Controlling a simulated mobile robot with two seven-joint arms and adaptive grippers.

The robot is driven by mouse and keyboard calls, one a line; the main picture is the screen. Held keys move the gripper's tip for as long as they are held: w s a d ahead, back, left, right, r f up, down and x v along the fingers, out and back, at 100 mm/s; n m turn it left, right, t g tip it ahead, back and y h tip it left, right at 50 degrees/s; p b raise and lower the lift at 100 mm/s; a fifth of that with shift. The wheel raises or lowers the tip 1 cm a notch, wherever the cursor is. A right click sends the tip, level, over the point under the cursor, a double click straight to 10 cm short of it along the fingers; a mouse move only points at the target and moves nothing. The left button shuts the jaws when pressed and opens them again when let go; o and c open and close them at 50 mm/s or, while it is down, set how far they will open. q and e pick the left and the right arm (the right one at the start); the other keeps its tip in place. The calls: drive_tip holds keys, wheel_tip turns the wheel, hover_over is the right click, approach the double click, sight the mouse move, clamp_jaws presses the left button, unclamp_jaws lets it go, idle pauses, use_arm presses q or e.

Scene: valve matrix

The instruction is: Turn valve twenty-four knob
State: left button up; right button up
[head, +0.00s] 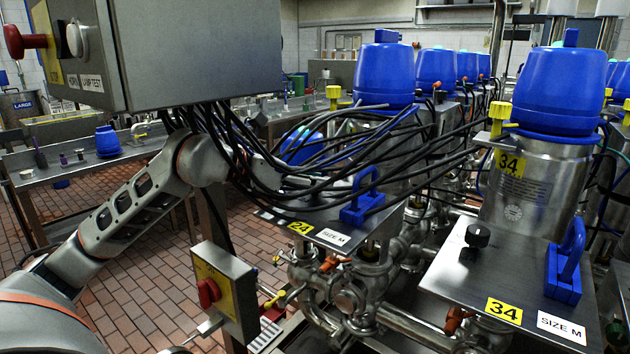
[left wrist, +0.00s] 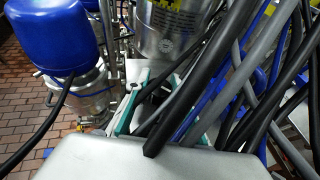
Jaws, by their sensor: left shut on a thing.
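Valve twenty-four's steel plate (head: 340,247) carries a yellow 24 label (head: 300,227), a white SIZE M label and a blue handle (head: 362,203). My left arm reaches in from the left behind hanging cables. My left gripper (left wrist: 158,90) shows its teal-edged fingers in the left wrist view, partly behind cables. It is at the plate's back left, shut on what appears to be the valve twenty-four knob. The knob itself is hidden by cables and fingers. My right gripper is not in view.
Thick black, grey and blue cables (head: 240,150) hang from a grey control box (head: 190,50) across my left wrist. Valve 34's plate (head: 480,280) with a black knob (head: 478,235) stands right. A switch box (head: 225,290) stands below my arm.

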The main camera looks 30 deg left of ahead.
use_arm(q)
drive_tip(key=o, duration=1.1)
drive_tip(key=shift+v, duration=3.8)
